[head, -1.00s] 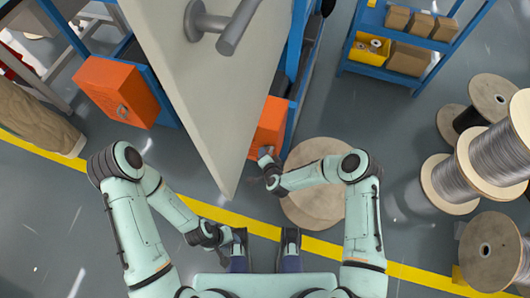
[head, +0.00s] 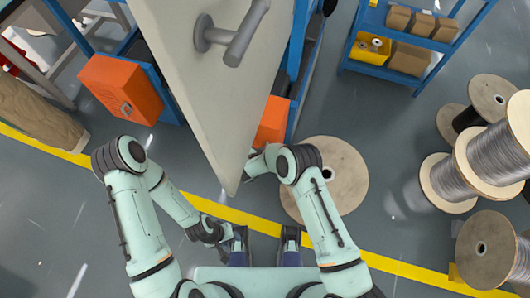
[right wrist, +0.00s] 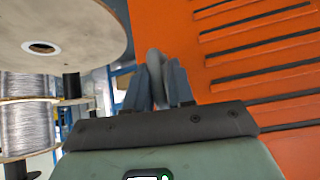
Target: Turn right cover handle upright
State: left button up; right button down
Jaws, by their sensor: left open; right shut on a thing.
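The right orange cover (head: 273,121) shows in the head view beside the tip of a large pale panel, which hides much of it. In the right wrist view the slotted orange face (right wrist: 260,60) fills the right side. The grey cover handle (right wrist: 155,72) stands at its left edge, between the fingers of my right gripper (right wrist: 154,88), which is shut on it. That gripper is hidden behind the panel in the head view. My left gripper (head: 236,240) is low in the head view, open and away from the covers.
The large pale panel (head: 205,90) with a grey lever (head: 238,36) hangs in the foreground. The left orange cover (head: 122,88) has its own handle. A wooden disc (head: 345,180) lies near my right arm. Several cable spools (head: 485,250) stand at right; a blue shelf (head: 375,70) is behind.

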pick_arm(q)
jog(key=shift+f, duration=0.1)
pick_arm(e)
jog(key=shift+s+d+f+h, duration=0.1)
jog(key=shift+d+h, duration=0.3)
jog(key=shift+h, duration=0.1)
jog(key=c, duration=1.2)
grip_release()
jog(key=shift+o, duration=0.2)
jog(key=shift+a, duration=0.25)
jog(key=shift+r, duration=0.2)
